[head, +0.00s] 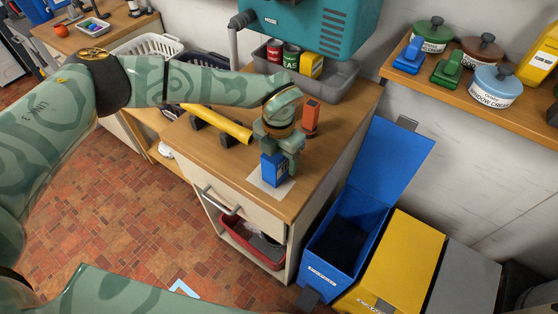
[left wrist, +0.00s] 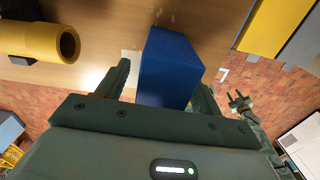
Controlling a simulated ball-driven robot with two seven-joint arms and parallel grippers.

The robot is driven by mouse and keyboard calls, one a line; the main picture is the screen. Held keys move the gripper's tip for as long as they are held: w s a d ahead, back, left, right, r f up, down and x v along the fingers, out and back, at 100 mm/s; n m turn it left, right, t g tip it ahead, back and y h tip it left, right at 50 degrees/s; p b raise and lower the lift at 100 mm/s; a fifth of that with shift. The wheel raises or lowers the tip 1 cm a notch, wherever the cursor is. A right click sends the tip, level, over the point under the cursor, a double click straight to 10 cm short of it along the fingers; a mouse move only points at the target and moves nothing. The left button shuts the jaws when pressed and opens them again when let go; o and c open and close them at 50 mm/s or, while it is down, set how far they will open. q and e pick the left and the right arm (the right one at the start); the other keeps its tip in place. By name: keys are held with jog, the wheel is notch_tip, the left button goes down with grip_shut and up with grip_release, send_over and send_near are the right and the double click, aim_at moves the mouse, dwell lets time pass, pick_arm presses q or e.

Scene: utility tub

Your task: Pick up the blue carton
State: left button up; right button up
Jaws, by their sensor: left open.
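The blue carton (head: 273,168) stands upright on a pale sheet (head: 270,188) near the front edge of the wooden counter. My left gripper (head: 278,145) is above it and reaches down around its upper part. In the left wrist view the blue carton (left wrist: 168,68) stands between the two open fingers (left wrist: 160,82). A gap shows beside the left finger; I cannot tell whether the right finger touches. My right gripper (left wrist: 239,100) shows small in the left wrist view, away from the counter, its fingers apart.
An orange-and-black box (head: 311,118) stands just behind the gripper. A yellow tube (head: 217,124) lies on dark supports to the left. A grey tray (head: 345,85) with cans is at the back. An open blue bin (head: 345,225) and a yellow bin (head: 400,255) stand right of the counter.

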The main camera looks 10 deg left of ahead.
pick_arm(q)
jog(key=shift+f, duration=0.65)
jog(key=shift+r, duration=0.1)
jog(key=c, duration=1)
jog(key=shift+c, duration=0.2)
jog(key=shift+r, duration=0.6)
jog(key=s+d+r+p, duration=0.1)
jog(key=s+d+r, duration=0.3)
jog(key=s+r, duration=0.7)
jog(key=shift+s+r, duration=0.4)
jog(key=shift+s, duration=0.85)
